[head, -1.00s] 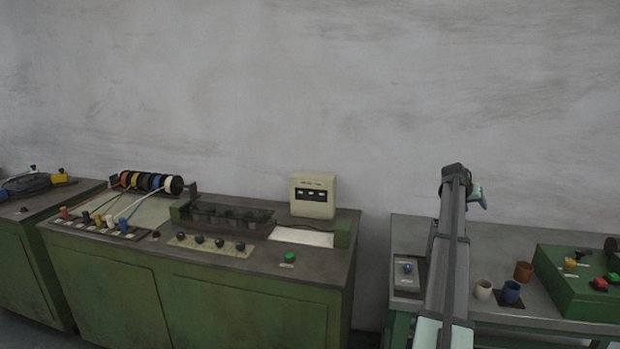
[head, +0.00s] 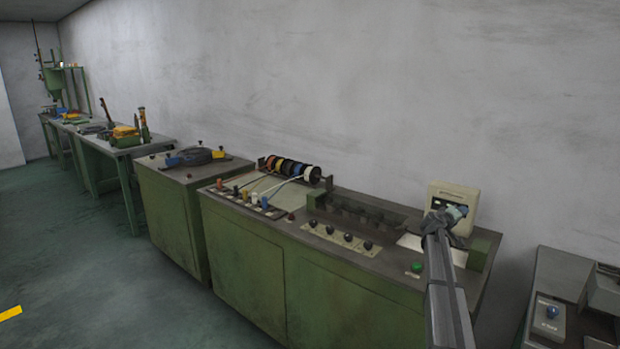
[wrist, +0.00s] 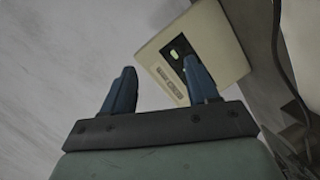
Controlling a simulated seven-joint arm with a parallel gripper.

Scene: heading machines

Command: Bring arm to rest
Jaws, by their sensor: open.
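My arm (head: 447,290) stretches up from the bottom right in the head view, in front of the green machine's right end. My gripper (head: 455,211) is at its far end, in front of the cream box. In the wrist view, the two blue fingers of my gripper (wrist: 160,88) stand well apart with nothing between them. The cream box (head: 462,193) has a dark display panel. In the wrist view the cream box (wrist: 215,45) appears tilted, beyond the right finger and apart from the left one.
The green machine (head: 240,265) carries wire spools (head: 290,168), black knobs (head: 347,237) and a green button (head: 417,267). A grey bench with a blue knob (head: 551,312) stands at the right. More benches line the wall at the left, with open floor (head: 80,240) before them.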

